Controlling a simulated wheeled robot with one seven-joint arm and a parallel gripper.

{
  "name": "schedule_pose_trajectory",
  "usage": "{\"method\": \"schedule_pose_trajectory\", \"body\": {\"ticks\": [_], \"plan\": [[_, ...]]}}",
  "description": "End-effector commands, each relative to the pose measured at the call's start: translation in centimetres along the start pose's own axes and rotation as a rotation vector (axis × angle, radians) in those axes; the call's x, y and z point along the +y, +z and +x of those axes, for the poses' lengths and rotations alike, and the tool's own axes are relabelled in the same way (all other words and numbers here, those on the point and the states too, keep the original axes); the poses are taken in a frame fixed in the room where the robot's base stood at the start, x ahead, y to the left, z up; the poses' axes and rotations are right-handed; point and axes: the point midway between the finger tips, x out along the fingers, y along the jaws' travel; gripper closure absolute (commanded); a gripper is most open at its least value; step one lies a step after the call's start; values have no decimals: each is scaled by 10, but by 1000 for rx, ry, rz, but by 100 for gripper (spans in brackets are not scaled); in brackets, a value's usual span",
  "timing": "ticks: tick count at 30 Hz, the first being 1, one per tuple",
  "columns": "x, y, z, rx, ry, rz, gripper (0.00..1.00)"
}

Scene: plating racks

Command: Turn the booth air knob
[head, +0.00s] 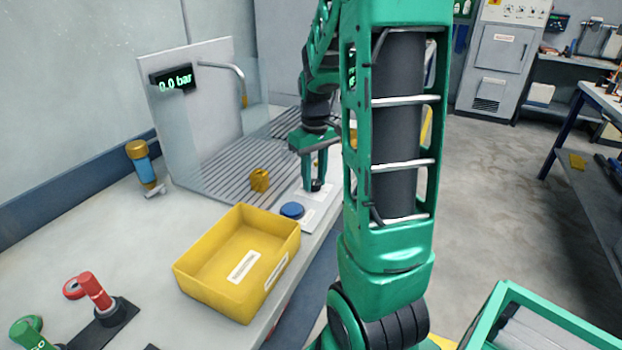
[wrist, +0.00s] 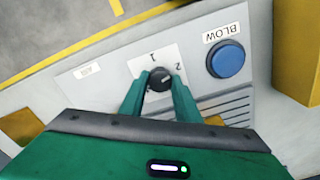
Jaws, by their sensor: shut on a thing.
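The booth air knob (wrist: 160,79) is a small black round knob on a white plate marked 1 and 2, beside a label that seems to read AIR. It shows clearly in the wrist view, between my fingertips. My gripper (wrist: 158,88) is shut on the knob, with a green finger on each side. A display (head: 174,79) on the booth's back panel reads 0.0 bar.
A blue BLOW button (wrist: 226,59) sits beside the knob, and it also shows in the head view (head: 292,210). A yellow bin (head: 240,262) stands in front. A small yellow block (head: 259,180) rests on the slatted grate. Red (head: 95,290) and green handles are at lower left.

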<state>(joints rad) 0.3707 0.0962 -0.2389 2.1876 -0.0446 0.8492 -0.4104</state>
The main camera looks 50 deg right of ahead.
Motion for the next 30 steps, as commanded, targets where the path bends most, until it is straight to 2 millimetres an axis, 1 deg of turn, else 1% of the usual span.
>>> {"method": "schedule_pose_trajectory", "body": {"ticks": [1, 18, 19, 20, 21, 30], "plan": [[-2, -4, -2, 10, 1, -20, 93], [-2, -4, -1, 9, 0, -48, 93], [-2, -4, -1, 9, 0, -48, 64], [-2, -4, -1, 9, 0, -47, 56], [-2, -3, -1, 7, 0, -46, 52], [-1, -1, -2, 3, 0, -41, 52]]}}
